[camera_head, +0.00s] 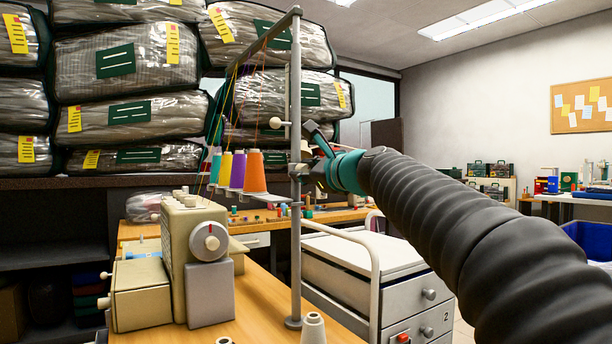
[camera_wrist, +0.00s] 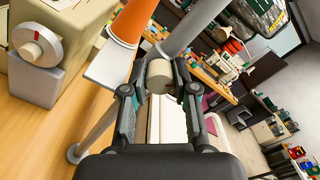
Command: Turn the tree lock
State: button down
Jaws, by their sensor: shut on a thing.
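The thread tree's grey upright pole (camera_head: 295,235) stands on the wooden sewing table, with a shelf of coloured thread cones (camera_head: 254,174) beside it. In the wrist view, the pole (camera_wrist: 196,25) rises behind a short beige cylindrical knob (camera_wrist: 159,74), which looks like the tree lock. My gripper (camera_wrist: 158,88) has one finger on each side of this knob and is shut on it. In the head view, my gripper (camera_head: 316,166) is at the pole at cone height, and the knob is mostly hidden by the fingers. A small ball-ended lever (camera_head: 276,122) sticks out left of the pole higher up.
A beige sewing machine (camera_head: 193,250) stands left of the pole. A white drawer cart (camera_head: 350,280) is close on the right, below my arm. A loose pale cone (camera_head: 313,328) is at the front. Bagged comforters (camera_head: 125,60) fill the shelves behind.

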jog(key=shift+n, duration=0.5)
jog(key=c, duration=0.9)
grip_release()
jog(key=v, duration=1.2)
jog(key=shift+w, duration=0.1)
